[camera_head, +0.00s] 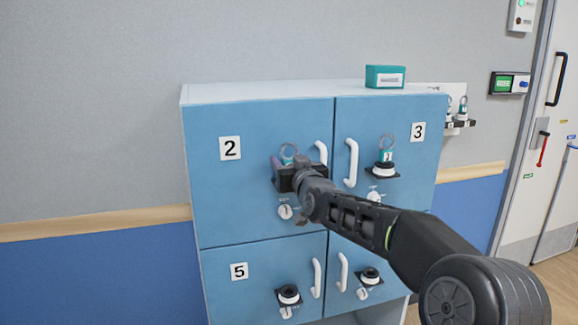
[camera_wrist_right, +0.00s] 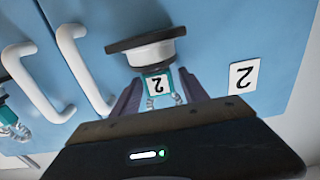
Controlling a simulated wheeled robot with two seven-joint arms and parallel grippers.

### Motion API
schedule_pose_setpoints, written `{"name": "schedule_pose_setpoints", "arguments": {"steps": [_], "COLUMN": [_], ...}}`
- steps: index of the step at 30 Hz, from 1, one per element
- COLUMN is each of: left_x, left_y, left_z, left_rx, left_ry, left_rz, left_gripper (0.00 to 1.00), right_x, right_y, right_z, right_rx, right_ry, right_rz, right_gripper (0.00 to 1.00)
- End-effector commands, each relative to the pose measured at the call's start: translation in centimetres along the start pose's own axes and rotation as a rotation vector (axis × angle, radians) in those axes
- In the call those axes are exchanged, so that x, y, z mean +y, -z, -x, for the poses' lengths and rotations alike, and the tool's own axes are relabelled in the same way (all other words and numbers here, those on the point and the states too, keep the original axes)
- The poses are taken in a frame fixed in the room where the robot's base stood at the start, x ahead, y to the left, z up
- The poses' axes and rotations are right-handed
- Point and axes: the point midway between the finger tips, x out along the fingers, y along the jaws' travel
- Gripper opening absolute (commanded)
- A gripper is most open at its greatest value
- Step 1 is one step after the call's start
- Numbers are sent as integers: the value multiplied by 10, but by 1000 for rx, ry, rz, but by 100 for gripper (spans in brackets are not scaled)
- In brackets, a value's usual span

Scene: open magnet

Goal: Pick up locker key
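The locker key (camera_head: 288,152) with a teal tag and metal ring is at the holder on the locker door marked 2. In the right wrist view, which is upside down, its white tag face (camera_wrist_right: 157,84) reads 2 and sits against the white cylinder of the holder (camera_wrist_right: 152,54). My right gripper (camera_head: 286,166) is at this key and hides the holder in the head view. In the wrist view its two fingers (camera_wrist_right: 160,92) stand on either side of the tag, apart, with small gaps to it. My left gripper is not in view.
Door 3 (camera_head: 418,131) holds another tagged key (camera_head: 386,155) to the right. White handles (camera_head: 351,163) stick out near the right gripper. Lower doors have black holders (camera_head: 289,294). A teal box (camera_head: 385,77) sits on the cabinet top. More keys (camera_head: 462,108) hang at a wall rack.

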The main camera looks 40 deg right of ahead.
Motion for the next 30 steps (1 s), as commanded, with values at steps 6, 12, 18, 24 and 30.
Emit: {"name": "schedule_pose_setpoints", "arguments": {"steps": [6,12,18,24,30], "left_x": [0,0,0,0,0], "left_y": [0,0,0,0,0], "left_z": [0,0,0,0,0], "left_rx": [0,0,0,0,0], "left_ry": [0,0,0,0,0], "left_rz": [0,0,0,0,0], "left_gripper": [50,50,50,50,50], "right_x": [0,0,0,0,0], "right_y": [0,0,0,0,2], "right_z": [0,0,0,0,0], "right_rx": [0,0,0,0,1], "right_ry": [0,0,0,0,0], "right_rz": [0,0,0,0,0], "right_gripper": [33,16,0,0,0]}}
